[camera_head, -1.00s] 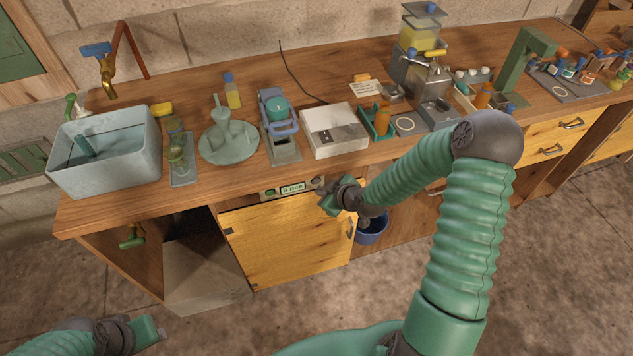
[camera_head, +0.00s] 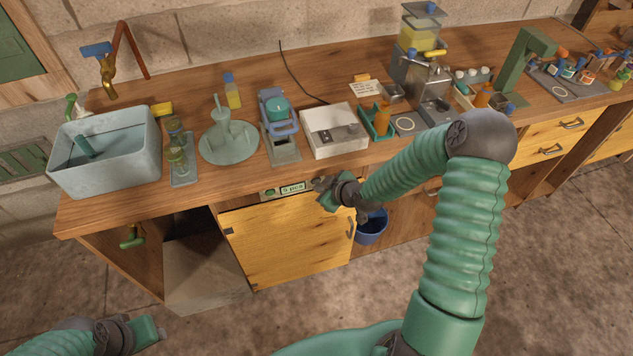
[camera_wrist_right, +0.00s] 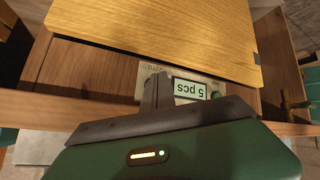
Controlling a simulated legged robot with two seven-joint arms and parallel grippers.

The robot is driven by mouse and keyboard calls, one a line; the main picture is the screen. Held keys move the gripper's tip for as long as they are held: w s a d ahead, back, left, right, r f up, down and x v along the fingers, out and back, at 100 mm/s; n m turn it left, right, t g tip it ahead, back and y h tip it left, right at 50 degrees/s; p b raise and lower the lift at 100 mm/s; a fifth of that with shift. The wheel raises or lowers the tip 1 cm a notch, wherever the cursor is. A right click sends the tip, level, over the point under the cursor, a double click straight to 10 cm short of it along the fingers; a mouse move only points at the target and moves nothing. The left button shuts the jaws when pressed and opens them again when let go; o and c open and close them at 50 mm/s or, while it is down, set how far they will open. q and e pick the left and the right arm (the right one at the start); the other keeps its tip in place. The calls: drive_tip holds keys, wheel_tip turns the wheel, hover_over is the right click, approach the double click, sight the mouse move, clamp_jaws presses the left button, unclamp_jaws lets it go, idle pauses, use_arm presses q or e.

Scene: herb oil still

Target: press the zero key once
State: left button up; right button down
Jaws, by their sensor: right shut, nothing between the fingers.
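A small panel with a lit display (camera_head: 292,188) is set in the bench's front edge above a yellow door. In the right wrist view the display (camera_wrist_right: 190,89) appears upside down and reads "5 pcs"; in the head view its text is too small to read surely. A green key (camera_head: 269,193) is at the panel's left end. My right gripper (camera_head: 320,184) is shut and empty, its tips at the panel's right end. In the wrist view its fingers (camera_wrist_right: 156,88) cover the spot below a faint "zero" label, hiding the key; contact cannot be told. My left gripper (camera_head: 158,328) is at lower left.
A white box-like device (camera_head: 333,145) and a blue-handled press (camera_head: 278,120) stand on the bench above the panel. The yellow door (camera_head: 285,240) is below it, with a blue bucket (camera_head: 371,230) to its right. The floor in front is clear.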

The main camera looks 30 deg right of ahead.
drive_tip(key=shift+w, duration=0.2)
idle(0.3)
drive_tip(key=shift+s+a, duration=0.2)
drive_tip(key=shift+s, duration=0.6)
drive_tip(key=shift+s+a+p, duration=0.15)
drive_tip(key=shift+s+a, duration=0.05)
drive_tip(key=shift+s, duration=0.6)
drive_tip(key=shift+s+a+p, duration=0.15)
drive_tip(key=shift+s, duration=0.7)
drive_tip(key=shift+s+a+p, duration=0.15)
drive_tip(key=shift+s+a, duration=0.05)
drive_tip(key=shift+s, duration=0.6)
